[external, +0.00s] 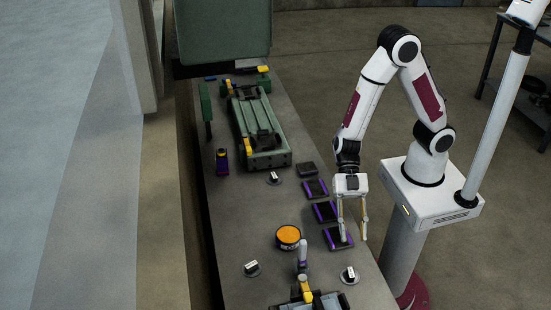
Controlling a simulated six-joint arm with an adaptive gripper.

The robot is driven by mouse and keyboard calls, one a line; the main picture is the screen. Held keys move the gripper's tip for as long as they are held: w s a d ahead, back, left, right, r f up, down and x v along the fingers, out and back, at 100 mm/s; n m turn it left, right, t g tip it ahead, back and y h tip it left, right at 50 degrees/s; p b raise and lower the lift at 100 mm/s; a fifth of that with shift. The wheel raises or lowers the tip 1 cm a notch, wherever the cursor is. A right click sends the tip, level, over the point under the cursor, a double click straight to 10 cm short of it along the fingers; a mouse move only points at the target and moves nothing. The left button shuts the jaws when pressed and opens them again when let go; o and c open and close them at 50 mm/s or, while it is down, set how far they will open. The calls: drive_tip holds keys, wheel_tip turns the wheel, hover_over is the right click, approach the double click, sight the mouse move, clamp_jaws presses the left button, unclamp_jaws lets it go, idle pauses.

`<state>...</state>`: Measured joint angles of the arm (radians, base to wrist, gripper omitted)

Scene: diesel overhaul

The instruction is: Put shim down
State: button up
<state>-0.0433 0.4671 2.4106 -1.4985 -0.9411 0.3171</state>
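My gripper (352,239) points straight down over the right edge of the bench. Its two long fingers are spread apart, and I see nothing between them. The left fingertip overlaps a black pad with purple edges (331,239), the nearest in a row. I cannot tell from this angle whether the tip touches the pad. Two more purple-edged pads, a middle one (324,211) and a farther one (315,188), lie behind it. I cannot make out a shim; it may be too small to see or hidden by the fingers.
A plain dark block (307,169) ends the row. The bench's left-centre is clear.

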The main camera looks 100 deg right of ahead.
approach(351, 271)
drive_tip(key=shift+s+a+f, duration=0.2)
drive_tip(key=shift+a+f, duration=0.1)
drive_tip(key=shift+a, duration=0.15)
drive_tip(key=shift+a, duration=0.15)
idle(0.3)
drive_tip(key=shift+x, duration=1.1)
drive_tip(key=shift+f, duration=0.15)
drive_tip(key=shift+w+x, duration=0.15)
drive_tip(key=shift+x, duration=0.7)
drive_tip(key=shift+w+x, duration=0.2)
drive_tip(key=shift+x, duration=1.5)
